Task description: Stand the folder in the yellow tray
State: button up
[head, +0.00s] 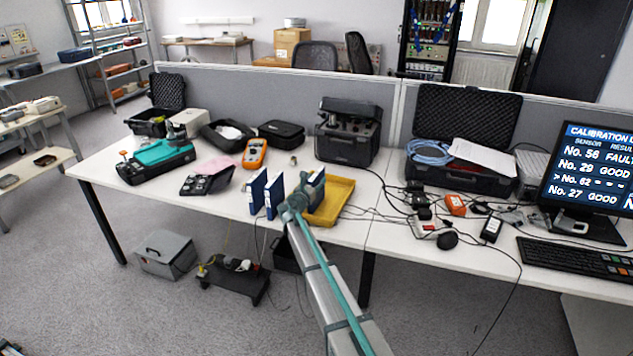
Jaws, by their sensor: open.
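The yellow tray (340,200) lies on the white table near its front edge. A blue folder (317,184) stands upright at the tray's left side, partly hidden by my gripper. It appears to be within the tray, but its lower edge is hidden. Two more blue folders with white labels, one (257,190) and another (274,195), stand upright on the table left of the tray. My gripper (300,191) is open, beside the folder at the tray's left end. Its fingertips are small here, and I cannot tell whether they touch the folder.
A black instrument case (348,135) stands behind the tray. Cables and small adapters (424,222) crowd the table on the right. A grey partition (270,95) runs along the back.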

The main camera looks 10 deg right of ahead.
jog(key=b+v, duration=0.1)
jog(key=v, duration=1)
jog(key=shift+b, duration=0.35)
jog(key=shift+s, duration=0.1)
